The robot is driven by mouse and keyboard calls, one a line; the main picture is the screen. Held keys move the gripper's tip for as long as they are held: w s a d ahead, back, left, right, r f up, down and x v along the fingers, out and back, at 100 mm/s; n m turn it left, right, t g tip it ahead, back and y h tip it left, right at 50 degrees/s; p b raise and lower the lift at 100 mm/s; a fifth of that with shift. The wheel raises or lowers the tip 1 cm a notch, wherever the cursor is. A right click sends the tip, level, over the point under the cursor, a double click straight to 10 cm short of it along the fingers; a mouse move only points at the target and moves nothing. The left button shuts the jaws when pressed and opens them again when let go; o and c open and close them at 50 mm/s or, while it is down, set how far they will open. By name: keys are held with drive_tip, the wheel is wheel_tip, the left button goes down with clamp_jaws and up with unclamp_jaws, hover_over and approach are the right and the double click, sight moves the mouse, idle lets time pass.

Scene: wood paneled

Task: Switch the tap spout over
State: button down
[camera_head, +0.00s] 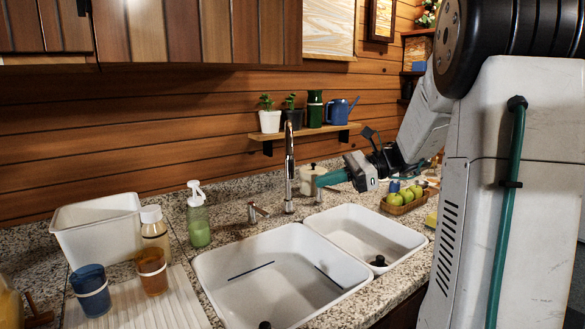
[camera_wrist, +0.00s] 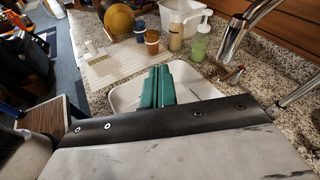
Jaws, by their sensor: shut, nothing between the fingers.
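The chrome tap (camera_head: 290,165) stands on the counter behind the double sink. Its tall spout points towards the head camera; I cannot tell exactly which basin its mouth is over. The spout (camera_wrist: 243,32) also shows at the top right of the wrist view. A small chrome lever (camera_head: 257,211) stands left of the tap base. My gripper (camera_head: 322,181), with teal fingers, is just right of the spout in the head view, fingers pointing left. In the wrist view my gripper (camera_wrist: 163,72) is shut and empty, with the spout apart from it.
The large basin (camera_head: 215,268) is left and the small basin (camera_head: 410,238) right. A green soap bottle (camera_head: 198,220), white tub (camera_head: 98,230) and two cups stand left. A white lidded jar (camera_head: 311,178) is behind my gripper; a fruit tray (camera_head: 398,208) is right. A plant shelf (camera_head: 330,131) hangs behind.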

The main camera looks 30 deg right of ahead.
drive_tip(key=w+d+m+t, duration=0.1)
drive_tip(key=d+m+t, duration=0.4)
drive_tip(key=d, duration=0.7)
approach(289, 170)
drive_tip(key=w+d+x, duration=0.1)
drive_tip(key=x, duration=0.5)
drive_tip(key=shift+s+r, duration=0.2)
drive_tip(key=shift+r, duration=0.15)
drive_tip(key=shift+d, duration=0.1)
